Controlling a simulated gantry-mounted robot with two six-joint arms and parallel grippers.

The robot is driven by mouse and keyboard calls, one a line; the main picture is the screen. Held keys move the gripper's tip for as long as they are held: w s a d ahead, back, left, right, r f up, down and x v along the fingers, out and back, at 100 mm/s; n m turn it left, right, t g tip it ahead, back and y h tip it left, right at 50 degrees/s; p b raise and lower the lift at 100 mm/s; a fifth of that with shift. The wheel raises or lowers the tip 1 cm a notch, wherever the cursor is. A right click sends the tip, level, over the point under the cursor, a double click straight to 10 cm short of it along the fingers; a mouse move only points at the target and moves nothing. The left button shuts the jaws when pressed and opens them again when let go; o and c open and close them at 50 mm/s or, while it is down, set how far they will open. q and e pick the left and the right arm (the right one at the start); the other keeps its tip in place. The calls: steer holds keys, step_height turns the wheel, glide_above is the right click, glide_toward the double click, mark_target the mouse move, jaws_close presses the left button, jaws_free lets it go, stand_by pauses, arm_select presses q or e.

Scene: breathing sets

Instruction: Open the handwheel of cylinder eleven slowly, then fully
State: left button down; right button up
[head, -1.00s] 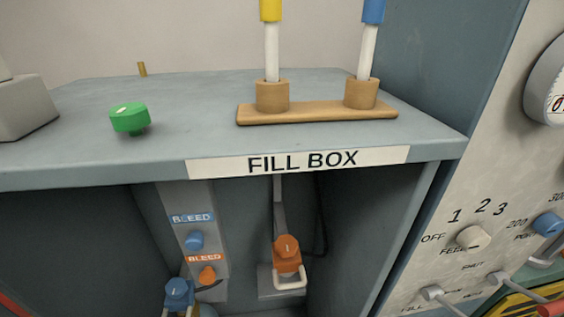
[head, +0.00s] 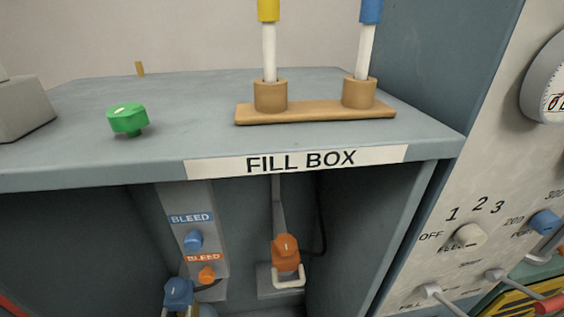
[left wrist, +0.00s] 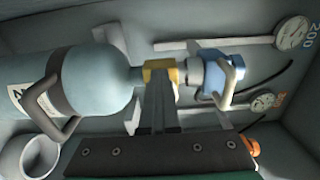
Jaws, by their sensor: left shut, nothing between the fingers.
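In the left wrist view a pale blue-grey cylinder (left wrist: 95,85) lies across the left, with a dark carry handle (left wrist: 50,105) and a partly hidden number label (left wrist: 18,97). I cannot read the full number. Its brass valve (left wrist: 152,70) joins a blue connector (left wrist: 222,72) with a pale bail. My left gripper (left wrist: 160,80) is shut and empty, its fingertips overlapping the brass valve in the picture. I cannot tell whether they touch it. The fingers hide part of the valve, and no handwheel is clearly visible. My right gripper is in neither view.
The head view shows the fill box (head: 300,160) with a green knob (head: 127,119) on top, bleed knobs (head: 193,239) inside, and an orange connector (head: 286,253). A control panel (head: 430,260) stands right. Gauges (left wrist: 292,33) and a white cup (left wrist: 30,155) show near the cylinder.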

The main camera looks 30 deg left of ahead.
arm_select(q)
steer(key=shift+d+f, duration=0.1)
steer(key=shift+f, duration=0.6)
steer(key=shift+w+f, duration=0.1)
steer(key=shift+f, duration=0.05)
steer(key=v, duration=0.6)
steer(key=shift+p, duration=0.35)
steer(key=shift+f, duration=0.15)
